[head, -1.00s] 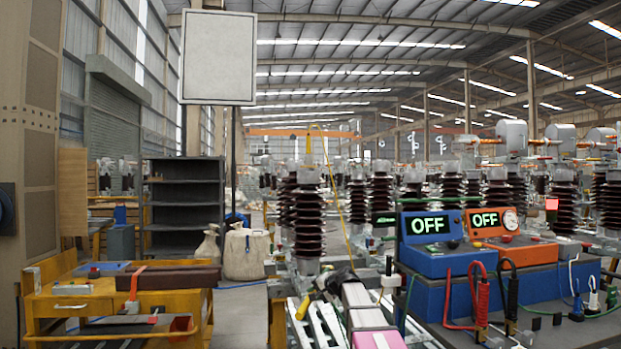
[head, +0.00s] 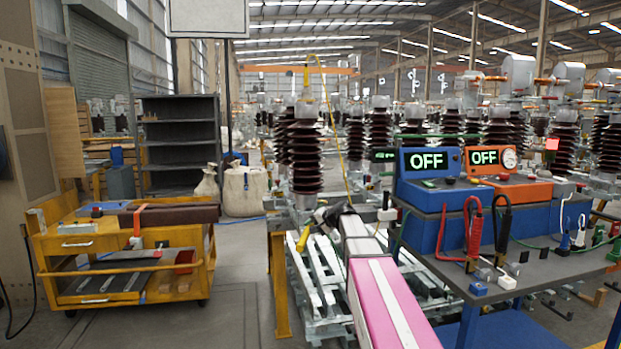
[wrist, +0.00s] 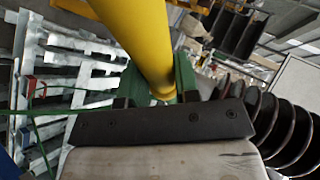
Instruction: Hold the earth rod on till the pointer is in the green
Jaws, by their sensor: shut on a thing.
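My gripper (wrist: 160,88), with green fingers, is shut on a thick yellow rod (wrist: 140,35), taken as the earth rod, in the wrist view. In the head view a short yellow end of the rod (head: 303,240) shows beside my gripper, low by the brown ribbed insulator (head: 305,150). A yellow piece (head: 307,85) stands on the insulator's top, with a thin yellow line (head: 337,135) running down from it. I cannot tell if it joins the rod. A round white dial (head: 510,158) sits on the orange box (head: 515,188); its pointer is too small to read.
A blue box (head: 435,200) and the orange one both display OFF on the grey bench (head: 500,275) at right. Red and black leads stand there. A yellow trolley (head: 75,245) is at left. White metal frames (head: 310,280) lie below my arm.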

